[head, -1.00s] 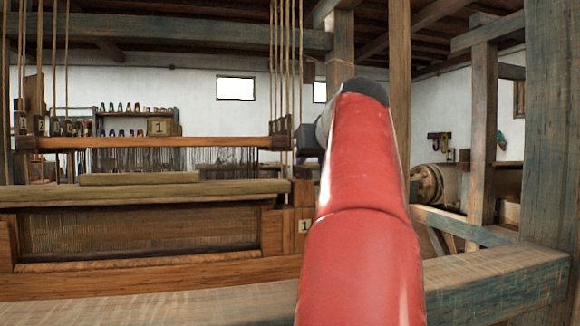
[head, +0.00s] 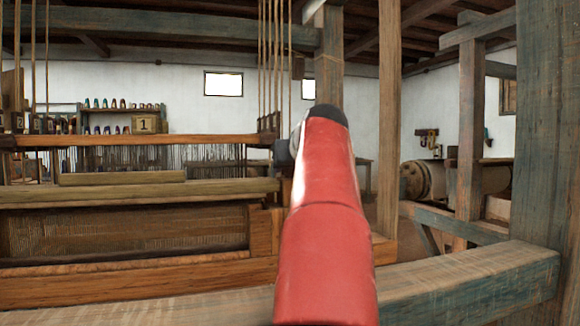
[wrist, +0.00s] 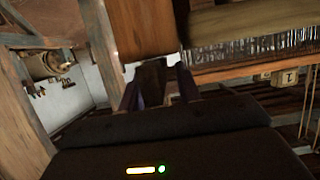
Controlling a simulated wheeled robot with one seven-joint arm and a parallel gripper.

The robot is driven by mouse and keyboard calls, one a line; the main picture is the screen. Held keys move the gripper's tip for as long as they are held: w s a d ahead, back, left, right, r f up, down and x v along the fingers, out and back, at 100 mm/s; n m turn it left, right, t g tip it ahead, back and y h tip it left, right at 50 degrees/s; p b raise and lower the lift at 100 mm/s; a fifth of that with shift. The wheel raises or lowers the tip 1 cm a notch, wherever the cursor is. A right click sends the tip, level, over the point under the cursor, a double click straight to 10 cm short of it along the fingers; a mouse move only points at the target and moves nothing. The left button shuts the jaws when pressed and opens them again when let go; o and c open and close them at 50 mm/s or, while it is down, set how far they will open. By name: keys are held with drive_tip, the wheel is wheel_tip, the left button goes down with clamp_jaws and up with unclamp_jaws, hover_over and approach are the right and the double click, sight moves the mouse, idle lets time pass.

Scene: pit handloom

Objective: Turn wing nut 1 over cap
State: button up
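In the wrist view my gripper (wrist: 157,88) points at the lower end of an upright wooden block (wrist: 140,28). A pale, bright edge (wrist: 172,58) shows at that end, by the fingertips. The two dark fingers stand a little apart with a dark brown shape between them. I cannot tell whether they grip it. I cannot make out wing nut 1 or the cap as separate shapes. In the head view my red arm hides my gripper and the spot in front of it.
The loom's front beam (head: 150,190) runs across the left of the head view. A thick rail (head: 470,280) and a heavy post (head: 543,120) stand close on the right. A box marked 1 (head: 145,124) sits by the shelf of bobbins (head: 120,108). A roller (head: 425,180) lies behind at right.

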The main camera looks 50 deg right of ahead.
clamp_jaws()
drive_tip(key=m+g+h, duration=0.1)
drive_tip(key=m+h, duration=0.1)
drive_tip(key=shift+w+a+m+g+h, duration=0.1)
drive_tip(key=shift+m+g+h, duration=0.2)
drive_tip(key=shift+m+g, duration=0.1)
drive_tip(key=shift+m+g+h, duration=1.1)
drive_tip(key=shift+m+g, duration=0.3)
drive_tip(key=shift+m, duration=0.1)
unclamp_jaws()
